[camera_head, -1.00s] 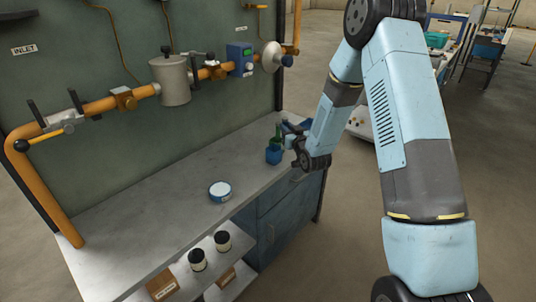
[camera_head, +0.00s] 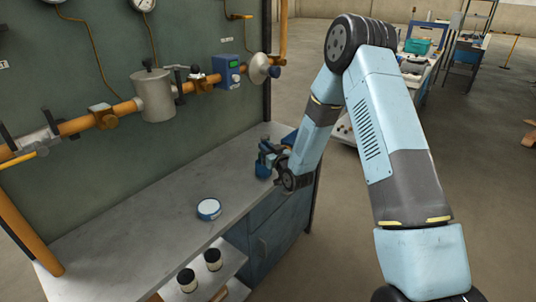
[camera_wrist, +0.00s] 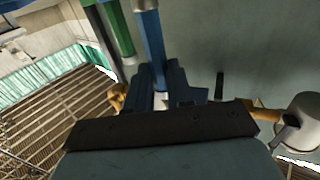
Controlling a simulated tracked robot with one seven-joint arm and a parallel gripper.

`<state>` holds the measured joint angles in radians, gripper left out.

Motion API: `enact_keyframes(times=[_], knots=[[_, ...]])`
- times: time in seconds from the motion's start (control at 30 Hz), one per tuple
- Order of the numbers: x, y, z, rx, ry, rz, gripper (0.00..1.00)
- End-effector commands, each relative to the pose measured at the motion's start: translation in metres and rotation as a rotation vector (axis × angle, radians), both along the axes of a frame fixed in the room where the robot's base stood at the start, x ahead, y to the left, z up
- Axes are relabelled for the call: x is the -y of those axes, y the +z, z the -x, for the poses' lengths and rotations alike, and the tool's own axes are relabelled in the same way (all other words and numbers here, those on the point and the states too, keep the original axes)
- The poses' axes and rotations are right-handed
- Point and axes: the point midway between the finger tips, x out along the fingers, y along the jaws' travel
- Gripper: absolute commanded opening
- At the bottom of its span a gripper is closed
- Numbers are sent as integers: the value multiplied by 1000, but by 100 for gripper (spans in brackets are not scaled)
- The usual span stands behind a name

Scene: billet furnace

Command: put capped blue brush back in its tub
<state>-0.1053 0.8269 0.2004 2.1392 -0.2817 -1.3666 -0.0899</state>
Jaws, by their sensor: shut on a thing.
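My gripper (camera_head: 271,154) is at the far right end of the bench, at the small blue tub (camera_head: 262,171), and hides most of the tub's top in the head view. In the wrist view, my gripper (camera_wrist: 163,88) is shut on a slim blue shaft, the blue brush (camera_wrist: 150,40), which runs up out of the picture. A green brush (camera_wrist: 122,32) stands close beside it on the left, apart from the fingers. The tub is not clear in the wrist view. I cannot tell whether the blue brush's end is inside the tub.
A round white-topped blue tin (camera_head: 208,208) sits on the bench (camera_head: 140,215). Orange pipework with a grey pot (camera_head: 155,97) runs along the back panel. The bench top between tin and tub is clear.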

Motion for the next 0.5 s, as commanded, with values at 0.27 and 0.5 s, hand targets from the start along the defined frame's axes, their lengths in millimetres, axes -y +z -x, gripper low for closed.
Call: enact_keyframes(times=[0.27, 0.5], knots=[[0, -27, 0, -1, 0, 0, 0], [1, -27, 0, -1, -1, 0, 0]])
